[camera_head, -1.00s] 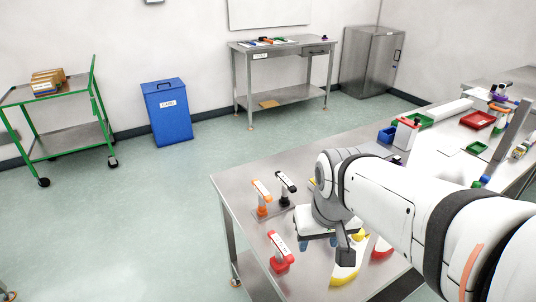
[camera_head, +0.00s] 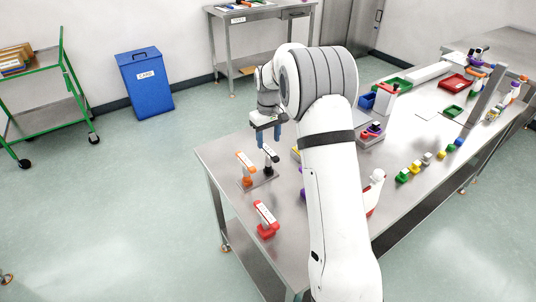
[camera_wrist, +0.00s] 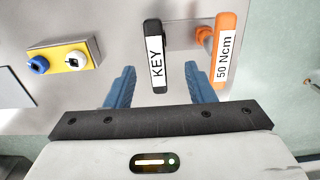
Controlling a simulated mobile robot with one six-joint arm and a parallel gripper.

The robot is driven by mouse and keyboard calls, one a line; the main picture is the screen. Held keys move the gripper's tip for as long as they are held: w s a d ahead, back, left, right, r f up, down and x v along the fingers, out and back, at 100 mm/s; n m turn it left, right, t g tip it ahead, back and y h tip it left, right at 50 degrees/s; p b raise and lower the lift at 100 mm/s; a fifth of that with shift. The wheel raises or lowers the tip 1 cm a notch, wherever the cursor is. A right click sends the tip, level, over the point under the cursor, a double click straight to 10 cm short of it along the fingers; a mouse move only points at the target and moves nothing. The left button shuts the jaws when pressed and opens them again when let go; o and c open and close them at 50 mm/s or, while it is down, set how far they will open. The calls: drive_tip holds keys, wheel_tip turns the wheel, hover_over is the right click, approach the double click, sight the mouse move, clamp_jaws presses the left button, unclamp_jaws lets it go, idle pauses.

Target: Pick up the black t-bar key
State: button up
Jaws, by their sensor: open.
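The black t-bar key (camera_wrist: 154,50) stands upright in the wrist view, its black handle carrying a white "KEY" label. In the head view its handle (camera_head: 270,153) shows just below my gripper (camera_head: 267,136). In the wrist view my gripper (camera_wrist: 160,88) is open, with one blue finger on each side of the near end of the handle. The handle extends beyond the fingertips and nothing is gripped. I cannot tell the height gap. An orange "50 Ncm" t-bar tool (camera_wrist: 224,50) stands close to the right of the key.
A red t-bar tool (camera_head: 266,218) stands nearer on the steel table (camera_head: 222,160). In the wrist view, a yellow block with blue and white knobs (camera_wrist: 62,58) lies left of the key. My arm hides part of the table; floor is open to the left.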

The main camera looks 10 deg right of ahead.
sight(268, 149)
drive_tip(key=shift+w+f, duration=0.25)
drive_tip(key=shift+f, duration=0.15)
drive_tip(key=f, duration=0.2)
drive_tip(key=f+p, duration=0.1)
drive_tip(key=f, duration=0.4)
drive_tip(key=shift+w+d+f+p, duration=0.1)
drive_tip(key=shift+w+f+p, duration=0.15)
drive_tip(key=shift+w+p, duration=0.15)
drive_tip(key=shift+c, duration=0.3)
clamp_jaws()
